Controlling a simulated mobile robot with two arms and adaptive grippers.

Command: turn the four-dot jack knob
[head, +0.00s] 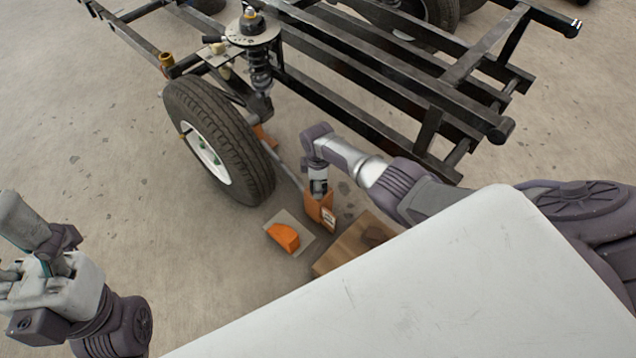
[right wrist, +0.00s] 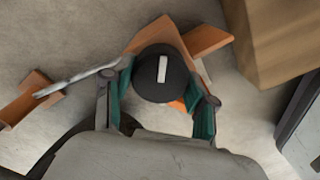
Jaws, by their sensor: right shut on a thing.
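The jack knob (right wrist: 163,72) is round and black with a white bar mark on its top, in the middle of the right wrist view. It sits on an orange jack (head: 314,206), which has a small white label (head: 329,217) on its side; I cannot make out any dots. My right gripper (head: 318,190) points down over the jack and is shut on the knob, with a teal finger on each side in the right wrist view (right wrist: 166,88). My left gripper (head: 38,262) is far off at the left, away from the jack; its fingers are unclear.
A wheel (head: 220,140) stands behind the jack, joined to a black frame (head: 380,90) with a spring strut (head: 258,70). An orange wedge (head: 284,237) lies on a grey plate in front. A wooden block (head: 345,250) stands close to the jack. The floor at left is clear.

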